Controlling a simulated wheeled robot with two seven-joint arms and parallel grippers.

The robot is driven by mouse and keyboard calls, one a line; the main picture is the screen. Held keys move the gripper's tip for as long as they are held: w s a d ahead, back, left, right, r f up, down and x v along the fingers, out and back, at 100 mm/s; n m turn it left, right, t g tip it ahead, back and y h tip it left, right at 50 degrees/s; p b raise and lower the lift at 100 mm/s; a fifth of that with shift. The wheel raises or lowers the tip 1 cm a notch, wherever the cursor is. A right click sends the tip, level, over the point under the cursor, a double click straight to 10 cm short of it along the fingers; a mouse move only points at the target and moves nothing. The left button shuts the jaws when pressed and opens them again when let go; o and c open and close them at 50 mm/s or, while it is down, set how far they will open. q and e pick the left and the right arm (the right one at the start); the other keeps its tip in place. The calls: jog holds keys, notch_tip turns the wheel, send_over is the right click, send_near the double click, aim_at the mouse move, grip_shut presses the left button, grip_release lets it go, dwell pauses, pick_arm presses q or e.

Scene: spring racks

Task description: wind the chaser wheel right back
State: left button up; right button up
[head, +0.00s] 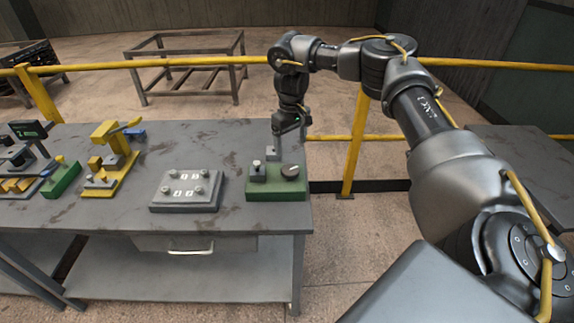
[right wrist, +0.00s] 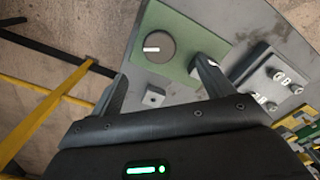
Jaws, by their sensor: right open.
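A green box (head: 275,192) stands at the right end of the workbench. On its top are a dark round wheel (head: 292,170) and a dark block with a pale cap (head: 258,174). In the right wrist view the wheel (right wrist: 155,48) shows a short white mark on its face. My right gripper (head: 288,142) hangs above the back of the green box, open and empty. In the right wrist view its fingers (right wrist: 161,70) are spread wide, with the wheel just beyond the tips and apart from them. One finger partly hides the block. My left gripper is out of view.
A small grey block (head: 271,153) stands behind the green box. A grey plate with several knobs (head: 187,190) lies to its left, then a yellow fixture (head: 112,160). A yellow rail (head: 200,61) runs behind the workbench (head: 135,215). The bench's middle back is clear.

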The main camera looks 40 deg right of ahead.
send_over(292, 170)
notch_tip(292, 170, down, 5)
jog(key=shift+s+r, duration=0.1)
jog(key=shift+r, duration=0.1)
notch_tip(292, 170, down, 4)
jog(key=shift+b, duration=0.35)
jog(key=shift+f, duration=0.95)
jog(key=c, duration=1)
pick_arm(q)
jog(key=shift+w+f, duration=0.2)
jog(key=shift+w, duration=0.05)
pick_arm(e)
jog(key=shift+o, duration=0.2)
pick_arm(q)
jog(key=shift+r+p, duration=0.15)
jog(key=shift+p, duration=0.15)
